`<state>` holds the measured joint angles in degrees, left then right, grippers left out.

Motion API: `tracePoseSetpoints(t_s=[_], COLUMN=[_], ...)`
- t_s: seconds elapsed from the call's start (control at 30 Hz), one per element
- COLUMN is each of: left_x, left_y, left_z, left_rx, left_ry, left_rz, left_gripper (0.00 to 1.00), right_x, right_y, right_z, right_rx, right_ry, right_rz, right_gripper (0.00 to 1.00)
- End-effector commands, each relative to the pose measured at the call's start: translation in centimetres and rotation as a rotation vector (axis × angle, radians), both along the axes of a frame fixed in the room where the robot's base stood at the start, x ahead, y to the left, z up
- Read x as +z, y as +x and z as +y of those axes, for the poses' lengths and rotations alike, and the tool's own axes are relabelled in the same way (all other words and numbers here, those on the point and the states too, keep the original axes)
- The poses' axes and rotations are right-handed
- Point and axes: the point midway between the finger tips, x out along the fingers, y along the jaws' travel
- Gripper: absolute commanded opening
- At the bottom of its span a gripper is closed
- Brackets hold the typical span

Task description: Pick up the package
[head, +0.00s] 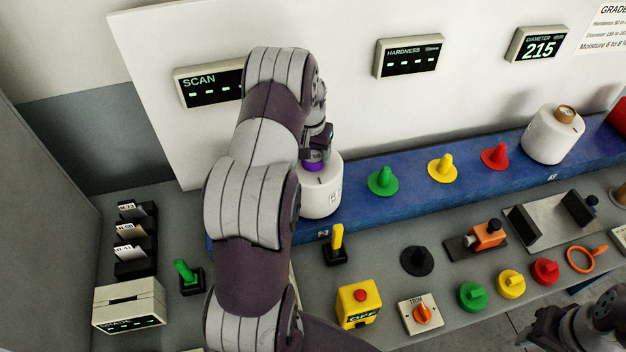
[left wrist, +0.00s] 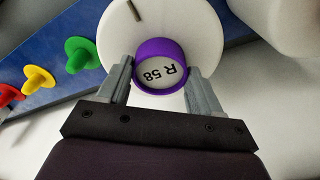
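No box-like package shows; a white yarn bobbin (head: 322,192) with a purple core end stands on the blue shelf, partly hidden by my left arm. In the left wrist view the purple core (left wrist: 160,47) reads "R 58". My left gripper (head: 315,152) is over the bobbin's top. In the left wrist view its fingers (left wrist: 160,72) are apart, one on each side of the purple core, with narrow gaps seeming to show. Whether they touch it is unclear. Dark parts of my right arm's end (head: 585,325) show at the lower right; its fingers are not clear.
Another white bobbin (head: 553,136) with a brown core is farther right. A yellow switch box (head: 358,303), knobs and levers crowd the grey counter in front.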

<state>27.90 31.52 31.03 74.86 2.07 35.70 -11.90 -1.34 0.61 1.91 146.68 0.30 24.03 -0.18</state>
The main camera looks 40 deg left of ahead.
Motion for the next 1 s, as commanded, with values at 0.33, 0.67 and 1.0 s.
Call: tracePoseSetpoints(t_s=[0.33,0.67,1.0], left_x=[0.2,4.2,9.8], left_y=[0.1,0.3,0.1], left_z=[0.0,0.1,0.1], left_rx=[0.000,-0.001,0.000], left_ry=[0.001,0.006,0.002], left_rz=[-0.004,-0.011,-0.005], left_gripper=[0.00,0.00,0.00], right_x=[0.0,-2.5,-4.0], right_y=[0.0,0.0,0.0], right_z=[0.0,0.0,0.0], right_rx=[0.000,0.000,0.000], right_ry=[0.000,0.000,0.000], right_rz=[0.000,0.000,0.000], right_gripper=[0.43,0.43,0.43])
